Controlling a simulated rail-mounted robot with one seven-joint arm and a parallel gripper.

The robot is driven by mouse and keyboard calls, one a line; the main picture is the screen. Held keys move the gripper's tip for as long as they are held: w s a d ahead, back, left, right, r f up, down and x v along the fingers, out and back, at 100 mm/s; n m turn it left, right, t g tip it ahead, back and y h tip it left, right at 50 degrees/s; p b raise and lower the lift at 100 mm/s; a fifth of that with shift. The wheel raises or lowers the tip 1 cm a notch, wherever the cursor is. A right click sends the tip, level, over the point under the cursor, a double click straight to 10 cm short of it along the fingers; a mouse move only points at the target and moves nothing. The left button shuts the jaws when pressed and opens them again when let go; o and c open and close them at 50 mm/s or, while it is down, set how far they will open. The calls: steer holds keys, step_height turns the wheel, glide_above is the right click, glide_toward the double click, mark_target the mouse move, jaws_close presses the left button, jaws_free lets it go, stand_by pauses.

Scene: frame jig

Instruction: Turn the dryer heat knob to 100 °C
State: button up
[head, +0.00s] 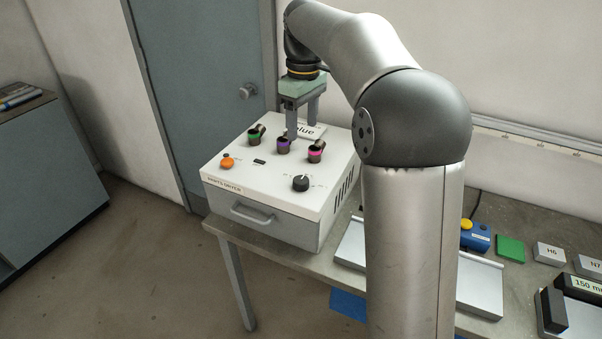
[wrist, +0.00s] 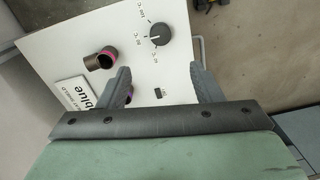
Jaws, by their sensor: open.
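The dryer (head: 265,187) is a white box with a sloped top panel on the bench. Its black heat knob (head: 300,183) sits at the panel's front right; the wrist view shows this knob (wrist: 160,34) beyond the fingertips, with small temperature labels around it. A white mark shows on the knob; which label it points to is too small to tell surely. My gripper (head: 302,122) is open and empty, pointing down above the back of the dryer, near the purple-ringed tube. In the wrist view the gripper's fingers (wrist: 163,80) are spread, apart from the knob.
Green-, purple- (head: 284,146) and pink-ringed (head: 317,151) dark tubes stand up from the panel. A "blue" sign (head: 310,131) is at the back. Trays and blocks lie on the bench at right.

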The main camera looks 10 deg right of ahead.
mark_target(301, 179)
steer(key=f, duration=0.7)
steer(key=f+p, duration=0.1)
steer(key=f, duration=0.7)
steer(key=shift+s+a, duration=0.1)
steer(key=shift+a, duration=0.1)
steer(key=c, duration=1)
